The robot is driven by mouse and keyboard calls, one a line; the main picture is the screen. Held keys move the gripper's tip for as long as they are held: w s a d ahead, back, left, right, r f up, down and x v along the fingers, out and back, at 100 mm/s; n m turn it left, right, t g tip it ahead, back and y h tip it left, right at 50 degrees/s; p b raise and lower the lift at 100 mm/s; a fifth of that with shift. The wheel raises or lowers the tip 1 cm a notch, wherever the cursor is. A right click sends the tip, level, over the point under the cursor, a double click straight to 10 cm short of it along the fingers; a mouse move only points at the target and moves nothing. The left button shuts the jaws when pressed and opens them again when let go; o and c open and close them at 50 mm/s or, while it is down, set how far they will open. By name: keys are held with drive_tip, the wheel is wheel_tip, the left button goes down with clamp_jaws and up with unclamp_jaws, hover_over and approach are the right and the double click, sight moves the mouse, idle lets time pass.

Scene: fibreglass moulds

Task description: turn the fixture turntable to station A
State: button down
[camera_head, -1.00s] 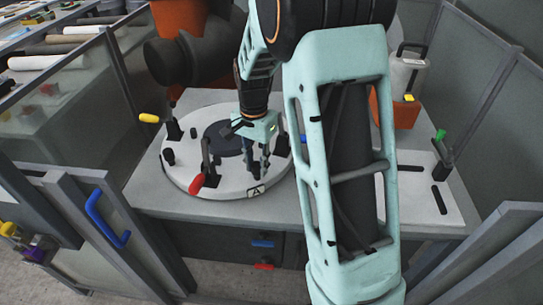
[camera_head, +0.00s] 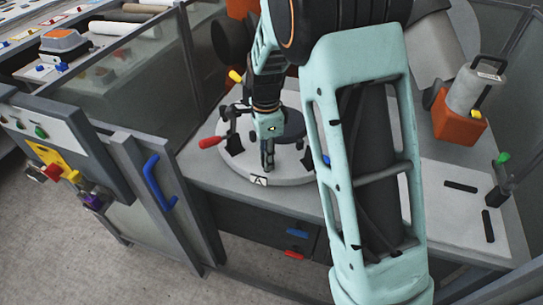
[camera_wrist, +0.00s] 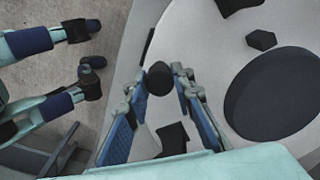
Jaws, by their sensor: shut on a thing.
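The fixture turntable (camera_head: 240,168) is a pale round disc with a dark centre plate on the grey bench. A plate marked A (camera_head: 258,181) is at its front edge. Toggle clamps stand around it, with a red handle (camera_head: 211,142) at the left and a yellow handle (camera_head: 235,76) at the back left. My gripper (camera_head: 267,163) points down over the front of the disc, just behind the A plate. In the wrist view, my gripper (camera_wrist: 160,90) has its fingers on either side of a black round knob (camera_wrist: 159,78) and is shut on it. The finger contact is partly hidden.
My arm covers the disc's right side. A grey cylinder on an orange block (camera_head: 460,125) and a white plate (camera_head: 445,225) are on the bench at the right. A gate with a blue handle (camera_head: 160,183) and a control panel (camera_head: 60,150) stand at the left.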

drive_tip(key=shift+w+a, duration=0.1)
drive_tip(key=shift+a, duration=0.05)
drive_tip(key=c, duration=1.7)
unclamp_jaws()
drive_tip(key=shift+o, duration=0.2)
drive_tip(key=shift+r, duration=0.1)
wheel_tip(320, 180, up, 12)
